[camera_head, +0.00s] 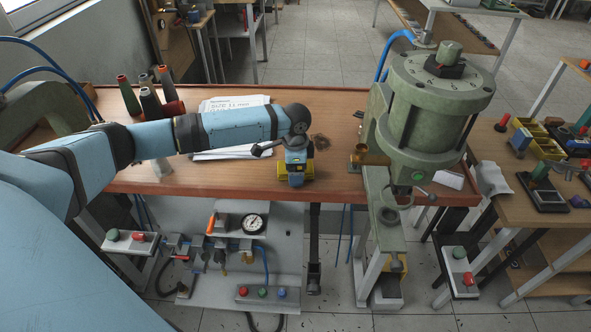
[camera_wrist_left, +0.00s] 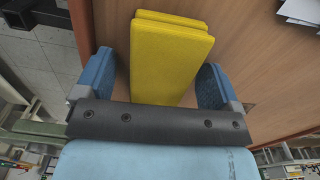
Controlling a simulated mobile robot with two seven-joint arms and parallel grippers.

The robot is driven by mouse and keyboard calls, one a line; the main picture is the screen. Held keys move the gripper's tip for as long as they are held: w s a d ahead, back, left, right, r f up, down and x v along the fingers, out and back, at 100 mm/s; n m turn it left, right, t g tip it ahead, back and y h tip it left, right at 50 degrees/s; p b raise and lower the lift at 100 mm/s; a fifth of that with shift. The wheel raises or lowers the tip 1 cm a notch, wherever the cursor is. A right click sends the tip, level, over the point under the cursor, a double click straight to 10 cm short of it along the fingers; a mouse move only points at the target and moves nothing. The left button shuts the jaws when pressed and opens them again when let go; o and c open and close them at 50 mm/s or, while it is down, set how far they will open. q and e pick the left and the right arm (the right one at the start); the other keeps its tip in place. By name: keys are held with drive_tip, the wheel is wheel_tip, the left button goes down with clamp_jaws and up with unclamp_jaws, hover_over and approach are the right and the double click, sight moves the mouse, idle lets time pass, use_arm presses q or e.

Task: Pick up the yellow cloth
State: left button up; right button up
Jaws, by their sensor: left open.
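The yellow cloth (camera_head: 282,171) lies on the wooden table near its front edge, mostly hidden under my left gripper (camera_head: 295,174) in the head view. In the left wrist view the cloth (camera_wrist_left: 172,55) is a folded, thick yellow block with two layers. My left gripper (camera_wrist_left: 154,66) is open, with one blue finger on each side of the cloth. A gap shows between the left finger and the cloth; the right finger is closer, and I cannot tell whether it touches. My right gripper is not in view.
A green pneumatic press (camera_head: 425,105) stands to the right. A gauge (camera_head: 253,223) and valves are below the front edge.

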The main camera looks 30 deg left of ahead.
use_arm(q)
drive_tip(key=c, duration=1)
wheel_tip(320, 180, up, 20)
